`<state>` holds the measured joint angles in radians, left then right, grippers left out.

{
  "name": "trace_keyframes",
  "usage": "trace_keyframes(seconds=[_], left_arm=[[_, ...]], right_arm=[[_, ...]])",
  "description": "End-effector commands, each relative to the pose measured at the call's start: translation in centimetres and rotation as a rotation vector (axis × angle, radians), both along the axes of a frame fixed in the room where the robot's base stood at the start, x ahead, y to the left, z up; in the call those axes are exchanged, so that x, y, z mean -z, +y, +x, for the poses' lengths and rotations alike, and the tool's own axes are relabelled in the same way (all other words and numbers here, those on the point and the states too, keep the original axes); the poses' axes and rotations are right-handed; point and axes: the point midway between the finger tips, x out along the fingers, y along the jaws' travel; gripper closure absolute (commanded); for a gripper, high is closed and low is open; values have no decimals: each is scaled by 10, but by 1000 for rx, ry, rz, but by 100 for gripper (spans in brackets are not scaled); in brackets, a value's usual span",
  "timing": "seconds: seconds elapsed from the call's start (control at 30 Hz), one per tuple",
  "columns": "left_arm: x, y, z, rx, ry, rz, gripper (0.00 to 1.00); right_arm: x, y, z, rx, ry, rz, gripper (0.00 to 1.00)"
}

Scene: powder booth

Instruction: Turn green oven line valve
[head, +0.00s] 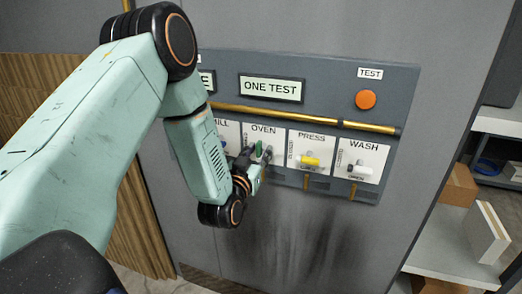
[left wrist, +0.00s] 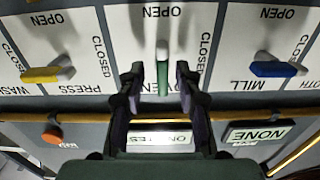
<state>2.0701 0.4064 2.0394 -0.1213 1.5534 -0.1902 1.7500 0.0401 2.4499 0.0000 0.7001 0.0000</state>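The green oven valve handle (head: 259,147) is on the white OVEN card (head: 264,131) of the wall panel. In the left wrist view, which is upside down, the green handle (left wrist: 162,77) stands upright in the picture. Its white end points toward the OPEN label (left wrist: 162,12); the CLOSED label (left wrist: 205,52) is to its right. My left gripper (head: 256,156) is at this handle. In the left wrist view its two fingers (left wrist: 159,77) are apart, one on each side of the handle, with visible gaps. My right gripper is not in view.
The yellow PRESS handle (head: 309,161) and white WASH handle (head: 358,171) are to the right. The blue MILL handle (left wrist: 277,69) is close on the other side. A brass pipe (head: 300,118) crosses above the cards. An orange button (head: 366,99) is at upper right.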

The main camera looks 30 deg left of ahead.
Motion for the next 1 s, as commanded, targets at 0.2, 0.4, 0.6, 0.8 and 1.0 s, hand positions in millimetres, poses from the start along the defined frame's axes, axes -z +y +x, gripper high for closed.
trace_keyframes(seconds=[0.2, 0.4, 0.6, 0.8, 1.0], left_arm=[[0, 2, 15, 2, 1, -1, 66], [0, 2, 16, 3, 2, -1, 66], [0, 2, 15, 3, 2, -1, 79], [0, 2, 15, 3, 2, -1, 96], [1, 2, 15, 2, 2, -1, 100]], right_arm=[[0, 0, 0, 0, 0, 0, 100], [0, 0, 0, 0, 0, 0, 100], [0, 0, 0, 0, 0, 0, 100], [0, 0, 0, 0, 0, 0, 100], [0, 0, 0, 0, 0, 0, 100]])
